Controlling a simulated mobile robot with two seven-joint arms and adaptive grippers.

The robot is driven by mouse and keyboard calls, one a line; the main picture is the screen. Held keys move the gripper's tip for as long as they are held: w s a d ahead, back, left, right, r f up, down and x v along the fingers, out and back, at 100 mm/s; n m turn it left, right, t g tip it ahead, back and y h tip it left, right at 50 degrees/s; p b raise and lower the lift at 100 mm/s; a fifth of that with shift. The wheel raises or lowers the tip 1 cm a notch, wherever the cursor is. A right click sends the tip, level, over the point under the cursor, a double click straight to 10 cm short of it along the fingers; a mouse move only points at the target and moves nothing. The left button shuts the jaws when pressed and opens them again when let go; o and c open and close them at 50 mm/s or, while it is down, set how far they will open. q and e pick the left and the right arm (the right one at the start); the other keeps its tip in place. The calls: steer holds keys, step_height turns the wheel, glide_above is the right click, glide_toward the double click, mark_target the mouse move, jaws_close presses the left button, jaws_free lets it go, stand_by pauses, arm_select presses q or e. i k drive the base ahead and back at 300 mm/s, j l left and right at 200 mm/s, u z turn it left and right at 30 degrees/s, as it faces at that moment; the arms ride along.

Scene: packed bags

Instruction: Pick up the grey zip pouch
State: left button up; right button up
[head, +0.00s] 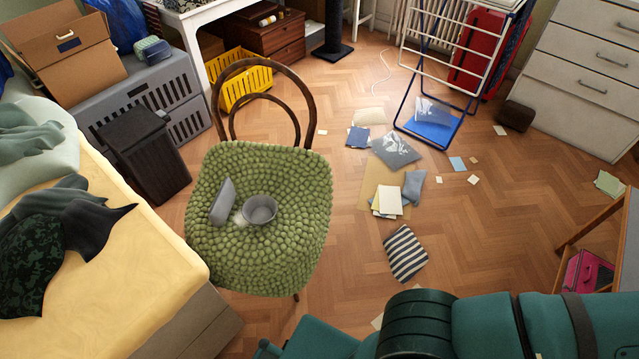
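A flat grey pouch-like item (222,201) stands tilted on the green knobbly seat (280,255) of a chair, touching or close beside a small grey bowl (260,209). I cannot make out a zip on it. A second, blue-grey pouch-like item (413,187) lies on the wooden floor beside some papers, right of the chair. I cannot tell for sure which one is the grey zip pouch. Teal and black parts of my own arm cross the bottom right, but neither of my grippers is in view.
A bed (130,240) stands left, with a black bin (147,155) beside it. The chair's dark backrest (308,95) rises behind the seat. A striped pouch (405,253) and papers (388,200) litter the floor. A drying rack (405,85) stands behind. Floor right of the papers is mostly clear.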

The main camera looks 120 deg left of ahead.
mark_target(218, 213)
steer(key=u, duration=4.75)
steer(key=i+u, duration=0.25)
steer(key=i+l+u, duration=0.25)
steer(key=k+j, duration=0.05)
